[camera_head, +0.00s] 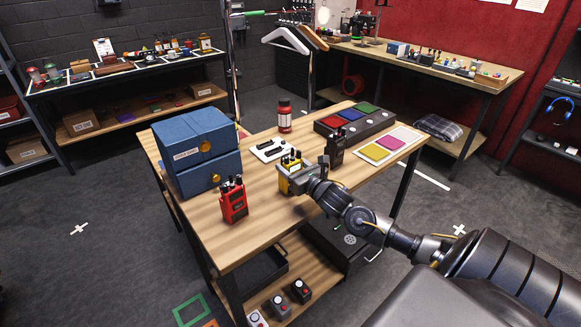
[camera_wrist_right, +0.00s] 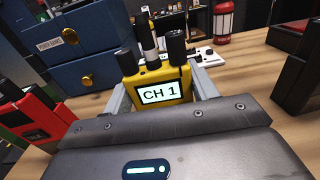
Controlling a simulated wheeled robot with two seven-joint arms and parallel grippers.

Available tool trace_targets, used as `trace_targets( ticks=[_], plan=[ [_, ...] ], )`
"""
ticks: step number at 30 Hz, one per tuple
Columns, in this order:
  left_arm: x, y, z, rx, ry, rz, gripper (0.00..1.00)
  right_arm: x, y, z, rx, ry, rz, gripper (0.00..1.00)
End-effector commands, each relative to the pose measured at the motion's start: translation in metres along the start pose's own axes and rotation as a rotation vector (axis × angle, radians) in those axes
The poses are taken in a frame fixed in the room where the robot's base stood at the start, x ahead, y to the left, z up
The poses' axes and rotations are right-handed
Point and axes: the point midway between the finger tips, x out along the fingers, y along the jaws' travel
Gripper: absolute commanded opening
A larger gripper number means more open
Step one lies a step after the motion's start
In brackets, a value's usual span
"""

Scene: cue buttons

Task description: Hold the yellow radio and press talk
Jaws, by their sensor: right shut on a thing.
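The yellow radio (camera_head: 286,181) stands upright on the wooden table, with black knobs and an antenna on top. In the right wrist view the yellow radio (camera_wrist_right: 160,78) shows a screen reading "CH 1". My right gripper (camera_head: 294,178) is shut on it, one finger on each side; the fingers (camera_wrist_right: 160,95) show in the wrist view. The lower part of the radio is hidden by the gripper, and I see no talk button on it. A red radio (camera_head: 233,200) stands to the left and a black radio (camera_head: 335,150) to the right. My left gripper is not in view.
A blue two-drawer cabinet (camera_head: 197,150) stands left on the table. Behind the yellow radio are a white panel (camera_head: 270,150) and a red bottle (camera_head: 285,117). A block with coloured pads (camera_head: 353,122) and coloured cards (camera_head: 388,145) lie right.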

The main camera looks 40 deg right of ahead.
Motion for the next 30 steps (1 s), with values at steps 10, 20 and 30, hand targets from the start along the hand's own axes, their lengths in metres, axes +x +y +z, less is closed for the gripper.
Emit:
trace_targets(
  ticks=[10,20,30],
  plan=[
    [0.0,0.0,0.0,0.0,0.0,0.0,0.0,0.0,0.0,0.001,0.0,-0.002,0.0,0.62],
    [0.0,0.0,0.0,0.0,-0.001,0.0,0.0,0.0,0.0,0.0,0.0,-0.001,0.0,0.83],
    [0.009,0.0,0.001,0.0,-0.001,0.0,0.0,-0.027,0.0,-0.003,-0.002,0.001,0.002,0.83]
  ],
)
